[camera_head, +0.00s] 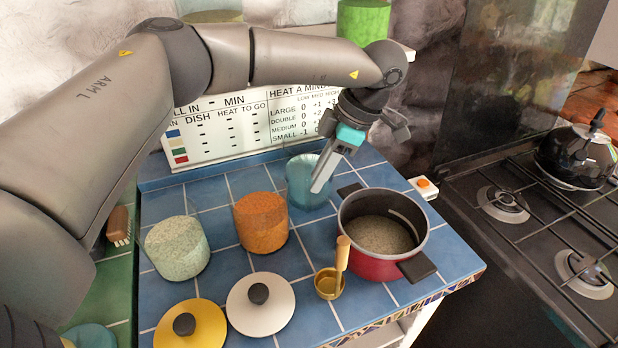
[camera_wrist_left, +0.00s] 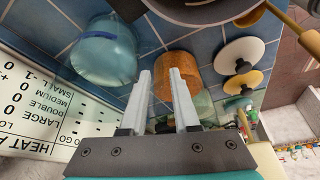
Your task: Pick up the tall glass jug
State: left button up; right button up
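A blue-tinted glass vessel, which looks like the glass jug (camera_head: 303,190), stands on the blue tiled counter behind the red pot. In the left wrist view the jug (camera_wrist_left: 103,52) is at the upper left, outside the gap between the fingers. My left gripper (camera_head: 321,182) is above and in front of the jug, covering part of its right side in the head view. Its two fingers (camera_wrist_left: 164,98) are apart with nothing held between them. I cannot see a handle on the jug. My right gripper is not in view.
A red pot (camera_head: 367,268) stands close right of the jug, an orange-filled jar (camera_head: 262,222) to its left. A pale-filled jar (camera_head: 177,248), two lids (camera_head: 261,306) and a brass scoop (camera_head: 328,284) lie nearer. A white sign (camera_head: 230,135) stands behind; a stove is right.

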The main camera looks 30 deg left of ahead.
aim_at(308, 210)
pick_arm(q)
jog(key=shift+x, duration=3.1)
jog(key=shift+r, duration=0.1)
jog(key=shift+c, duration=0.2)
grip_shut()
jog(key=shift+w+r, duration=0.15)
